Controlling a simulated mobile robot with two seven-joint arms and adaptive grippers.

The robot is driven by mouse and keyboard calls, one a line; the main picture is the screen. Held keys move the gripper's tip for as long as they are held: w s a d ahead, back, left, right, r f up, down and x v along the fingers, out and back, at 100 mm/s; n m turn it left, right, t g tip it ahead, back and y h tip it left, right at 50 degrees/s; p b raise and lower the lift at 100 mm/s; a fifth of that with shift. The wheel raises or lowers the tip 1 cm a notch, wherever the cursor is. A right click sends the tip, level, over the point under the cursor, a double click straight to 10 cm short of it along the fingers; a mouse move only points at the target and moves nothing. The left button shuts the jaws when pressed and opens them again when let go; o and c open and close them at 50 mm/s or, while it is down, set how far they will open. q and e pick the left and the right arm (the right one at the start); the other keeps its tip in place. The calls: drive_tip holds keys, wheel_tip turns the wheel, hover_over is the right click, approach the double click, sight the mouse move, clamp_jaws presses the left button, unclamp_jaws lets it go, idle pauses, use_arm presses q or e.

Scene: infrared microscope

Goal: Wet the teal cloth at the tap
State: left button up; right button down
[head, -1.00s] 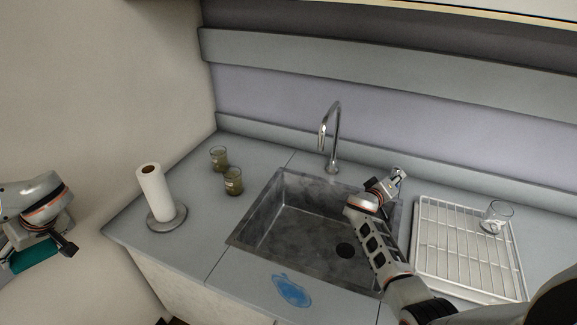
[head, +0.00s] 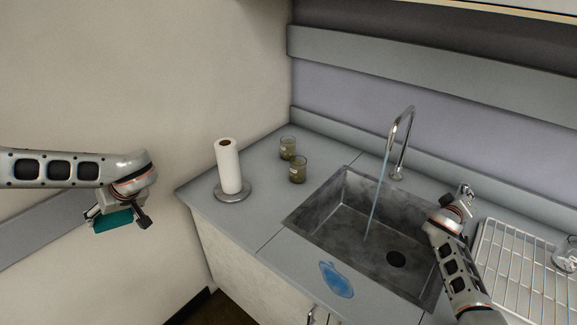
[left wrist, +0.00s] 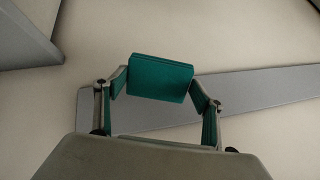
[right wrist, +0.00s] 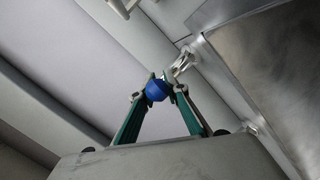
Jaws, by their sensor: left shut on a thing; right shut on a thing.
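The teal cloth (head: 113,220) is folded into a flat block. My left gripper (head: 118,214) is shut on it, in the air left of the counter; the left wrist view shows the cloth (left wrist: 160,78) between the two fingertips. The tap (head: 402,145) stands behind the sink (head: 330,225), and a thin stream of water (head: 376,195) runs from its spout into the basin. My right gripper (head: 464,196) is at the tap's handle, right of the spout. In the right wrist view its fingertips (right wrist: 160,88) are shut on the blue part of the handle (right wrist: 157,90).
A paper towel roll (head: 228,167) stands on the counter's left part. A white wire rack (head: 510,265) with a clear glass (head: 566,252) is at right.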

drive_tip(key=shift+s+f+n+y, duration=0.1)
drive_tip(key=shift+f+n+y, duration=0.05)
drive_tip(key=shift+n+y, duration=0.25)
drive_tip(key=c, duration=2.1)
unclamp_jaws()
drive_tip(key=shift+c, duration=0.2)
drive_tip(key=shift+d+t, duration=0.1)
drive_tip(key=shift+t, duration=0.2)
drive_tip(key=shift+s, duration=0.1)
drive_tip(key=v, duration=1.2)
